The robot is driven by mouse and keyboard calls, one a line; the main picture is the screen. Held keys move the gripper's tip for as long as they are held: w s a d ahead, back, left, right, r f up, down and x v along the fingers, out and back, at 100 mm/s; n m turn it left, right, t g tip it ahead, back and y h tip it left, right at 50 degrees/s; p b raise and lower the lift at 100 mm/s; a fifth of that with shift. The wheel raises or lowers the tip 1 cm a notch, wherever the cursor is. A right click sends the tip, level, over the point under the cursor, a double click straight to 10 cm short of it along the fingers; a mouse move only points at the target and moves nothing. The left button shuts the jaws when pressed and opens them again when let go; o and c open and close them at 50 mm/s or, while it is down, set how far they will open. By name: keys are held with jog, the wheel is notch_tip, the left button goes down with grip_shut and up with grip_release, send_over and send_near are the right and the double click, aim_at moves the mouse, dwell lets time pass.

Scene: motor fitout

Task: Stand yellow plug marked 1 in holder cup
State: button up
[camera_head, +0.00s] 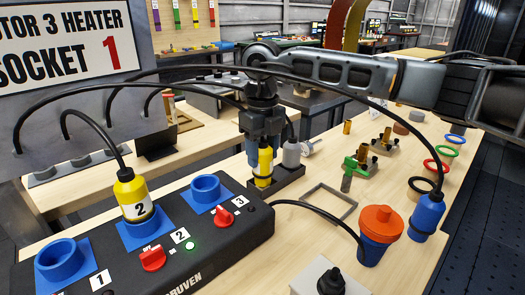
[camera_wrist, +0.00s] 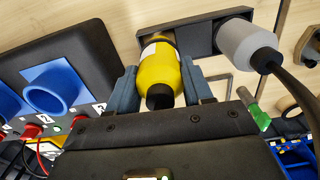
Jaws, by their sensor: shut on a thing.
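My gripper (camera_head: 262,145) is shut on a yellow plug (camera_head: 265,160), with one finger on each side of it. In the wrist view the plug (camera_wrist: 160,78) shows a sliver of white label; its number is not readable. The plug is roughly upright, its lower end at the left part of a dark holder block (camera_head: 288,187). I cannot tell whether it rests fully in the cup. The holder block (camera_wrist: 205,38) also shows in the wrist view. A grey plug (camera_head: 291,153) stands in the block's other place.
A second yellow plug (camera_head: 131,195), marked 2, stands in socket 2 of the black socket box (camera_head: 235,240). Blue sockets 1 (camera_head: 62,262) and 3 (camera_head: 206,190) are empty. A blue plug (camera_head: 427,215) and an orange-topped blue cup (camera_head: 380,235) stand at right. Black cables arch overhead.

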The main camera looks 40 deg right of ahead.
aim_at(263, 141)
jog(key=shift+f+b, duration=0.9)
jog(key=shift+f, duration=0.35)
jog(key=o, duration=1.2)
jog(key=shift+r, duration=3.95)
